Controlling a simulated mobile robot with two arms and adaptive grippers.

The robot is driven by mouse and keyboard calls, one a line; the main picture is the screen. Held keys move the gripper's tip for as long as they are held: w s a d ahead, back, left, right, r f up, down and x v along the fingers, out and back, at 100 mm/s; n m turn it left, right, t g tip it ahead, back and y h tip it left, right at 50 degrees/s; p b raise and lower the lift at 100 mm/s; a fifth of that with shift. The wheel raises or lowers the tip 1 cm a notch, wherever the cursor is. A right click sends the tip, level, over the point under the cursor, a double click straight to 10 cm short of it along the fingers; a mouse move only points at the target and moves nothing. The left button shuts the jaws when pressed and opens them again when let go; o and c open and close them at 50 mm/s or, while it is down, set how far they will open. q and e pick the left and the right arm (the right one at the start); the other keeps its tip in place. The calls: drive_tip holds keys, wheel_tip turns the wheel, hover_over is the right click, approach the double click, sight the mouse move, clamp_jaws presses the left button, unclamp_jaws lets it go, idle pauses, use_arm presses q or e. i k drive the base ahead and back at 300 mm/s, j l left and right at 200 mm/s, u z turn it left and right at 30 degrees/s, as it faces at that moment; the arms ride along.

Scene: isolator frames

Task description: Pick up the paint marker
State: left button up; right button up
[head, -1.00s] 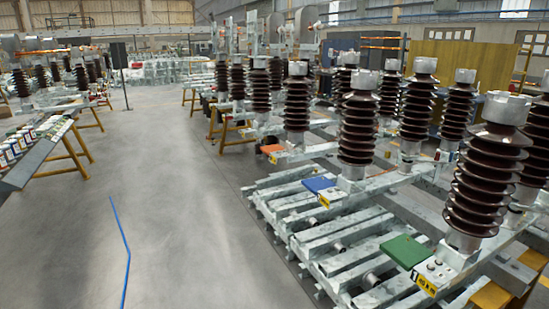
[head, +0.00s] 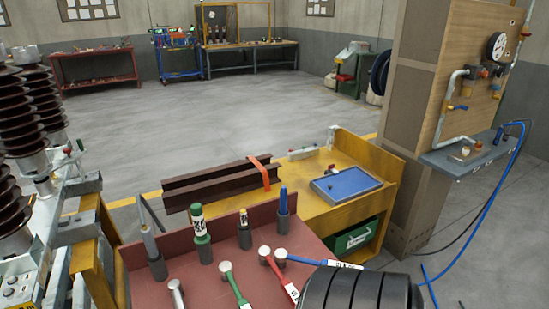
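Several upright, marker-like items stand in dark round holders on the red tabletop (head: 140,285). One is a thick white and green item (head: 199,221). Beside it is a shorter one with a pale, yellowish label (head: 243,218). A slim blue one (head: 283,201) stands at the right, and a slim grey one (head: 148,238) stands at the left. I cannot tell from the frame which is the paint marker.
Several round-headed tools, including a green-handled one (head: 232,282), lie at the red table's front. A yellow bench (head: 300,213) with a blue tray (head: 345,184) and dark steel beams (head: 215,182) stands behind. Open floor (head: 230,110) lies beyond.

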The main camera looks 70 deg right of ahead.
sight(244, 224)
drive_tip(key=z, duration=1.8)
drive_tip(key=k+j, duration=0.1)
drive_tip(key=j, duration=0.1)
